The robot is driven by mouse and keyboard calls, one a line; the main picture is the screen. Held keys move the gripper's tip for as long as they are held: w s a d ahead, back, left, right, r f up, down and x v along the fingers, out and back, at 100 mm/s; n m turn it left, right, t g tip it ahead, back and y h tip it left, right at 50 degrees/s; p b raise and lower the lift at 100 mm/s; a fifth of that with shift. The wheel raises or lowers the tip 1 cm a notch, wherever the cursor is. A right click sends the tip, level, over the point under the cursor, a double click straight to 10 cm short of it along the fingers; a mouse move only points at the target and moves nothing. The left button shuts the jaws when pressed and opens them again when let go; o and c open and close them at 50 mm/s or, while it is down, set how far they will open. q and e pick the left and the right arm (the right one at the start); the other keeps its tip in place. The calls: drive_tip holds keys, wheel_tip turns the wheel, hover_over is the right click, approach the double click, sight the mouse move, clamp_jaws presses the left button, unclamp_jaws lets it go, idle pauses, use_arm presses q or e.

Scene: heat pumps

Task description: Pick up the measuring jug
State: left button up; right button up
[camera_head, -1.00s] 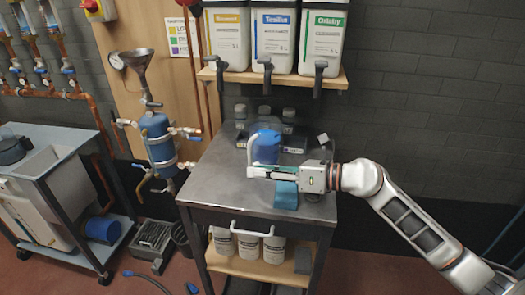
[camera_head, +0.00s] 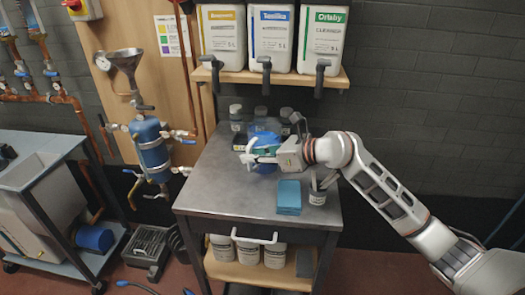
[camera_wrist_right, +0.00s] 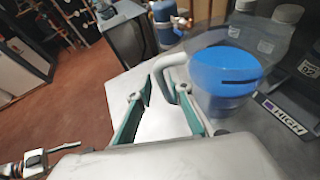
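The measuring jug (camera_head: 266,139) stands towards the back of the metal worktop, partly hidden behind my right gripper. In the right wrist view the jug (camera_wrist_right: 226,78) is clear-walled with blue inside, and its pale curved handle (camera_wrist_right: 168,72) points towards my gripper. My right gripper (camera_head: 254,154) is at the handle side of the jug. In the right wrist view its green-lined fingers (camera_wrist_right: 160,100) are spread apart, with the handle at the gap near the right finger. I cannot tell whether they touch. My left gripper is not in view.
Clear bottles (camera_head: 286,118) stand behind the jug. Large dispensers (camera_head: 271,40) sit on a shelf above. The front left of the worktop (camera_head: 225,190) is clear.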

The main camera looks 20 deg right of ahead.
drive_tip(key=shift+x, duration=0.75)
clamp_jaws()
drive_tip(key=shift+r, duration=0.1)
